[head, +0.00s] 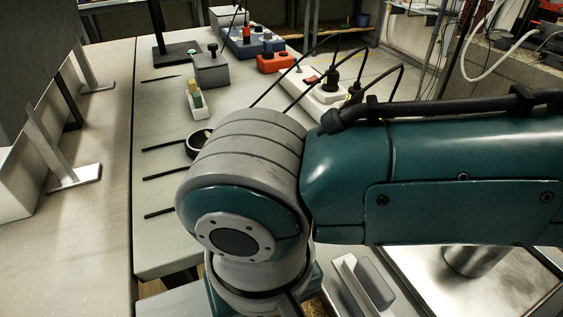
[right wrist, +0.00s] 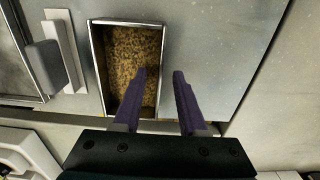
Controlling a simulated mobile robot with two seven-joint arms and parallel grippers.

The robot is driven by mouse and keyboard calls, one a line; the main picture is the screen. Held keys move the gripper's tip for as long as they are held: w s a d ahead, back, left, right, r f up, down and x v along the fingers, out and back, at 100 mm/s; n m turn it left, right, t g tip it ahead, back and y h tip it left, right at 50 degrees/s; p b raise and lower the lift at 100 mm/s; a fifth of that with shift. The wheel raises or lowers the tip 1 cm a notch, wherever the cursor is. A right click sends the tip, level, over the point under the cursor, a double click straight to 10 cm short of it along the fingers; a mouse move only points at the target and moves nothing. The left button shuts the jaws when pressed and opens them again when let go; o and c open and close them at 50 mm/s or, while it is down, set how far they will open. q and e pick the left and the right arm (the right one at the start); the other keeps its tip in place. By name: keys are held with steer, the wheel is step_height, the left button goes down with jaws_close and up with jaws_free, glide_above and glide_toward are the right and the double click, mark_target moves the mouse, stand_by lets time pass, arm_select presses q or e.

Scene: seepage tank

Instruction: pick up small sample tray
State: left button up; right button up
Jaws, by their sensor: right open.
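The small sample tray (right wrist: 98,60) is a narrow rectangular metal tray holding brown granular material. It lies on a grey surface in the right wrist view, left of centre. My right gripper (right wrist: 160,76) is open above it. Its left finger overlaps the tray's inside and its right finger is outside the tray's right wall. I cannot tell whether either finger touches the tray. In the head view my right arm covers most of this area, and only a sliver of brown granules shows at the bottom edge. My left gripper is in neither view.
A white bar (right wrist: 64,50) and a grey rounded block (right wrist: 45,66) are left of the tray. Grey surface right of the tray is clear. In the head view, a power strip with black plugs (head: 318,92), an orange box (head: 275,63) and a round black dish (head: 197,144) lie farther back.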

steer(key=shift+f, duration=0.2)
stand_by(0.5)
steer(key=shift+c, duration=0.2)
jaws_close()
stand_by(1.2)
